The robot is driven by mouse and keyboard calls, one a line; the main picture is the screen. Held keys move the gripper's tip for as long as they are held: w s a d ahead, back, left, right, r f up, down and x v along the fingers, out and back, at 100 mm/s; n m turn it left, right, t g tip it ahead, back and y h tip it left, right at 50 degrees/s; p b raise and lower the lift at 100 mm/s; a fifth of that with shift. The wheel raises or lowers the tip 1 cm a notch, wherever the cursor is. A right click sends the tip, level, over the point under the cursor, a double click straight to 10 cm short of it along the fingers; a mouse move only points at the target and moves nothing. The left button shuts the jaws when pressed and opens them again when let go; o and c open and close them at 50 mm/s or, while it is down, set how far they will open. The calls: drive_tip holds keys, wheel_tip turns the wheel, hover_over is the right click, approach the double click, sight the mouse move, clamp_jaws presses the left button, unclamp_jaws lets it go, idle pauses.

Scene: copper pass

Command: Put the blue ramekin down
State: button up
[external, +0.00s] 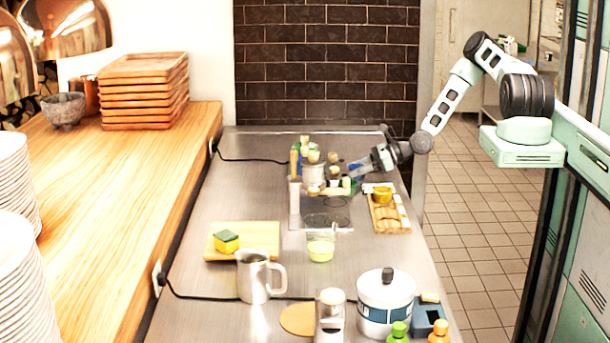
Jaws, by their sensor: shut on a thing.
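My gripper (362,171) reaches in from the right over the far part of the steel counter. It is shut on the blue ramekin (354,170), which shows only as a small blue patch at the fingertips. The fingers and nearby bottles partly hide it. I cannot tell whether its base touches anything below.
Several bottles and jars (314,174) crowd just left of my gripper. A wooden tray (390,217) with a yellow cup (382,194) lies nearer on the right. A steel mug (253,277) and a white pot (386,305) stand in front. Bare counter (255,185) lies left.

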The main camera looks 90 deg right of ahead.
drive_tip(key=shift+f, duration=0.25)
drive_tip(key=o, duration=1.1)
drive_tip(key=shift+c, duration=0.2)
drive_tip(key=shift+r, duration=0.1)
drive_tip(key=b+v, duration=0.1)
drive_tip(key=v, duration=1.6)
drive_tip(key=shift+s, duration=0.2)
drive_tip(key=shift+r, duration=0.1)
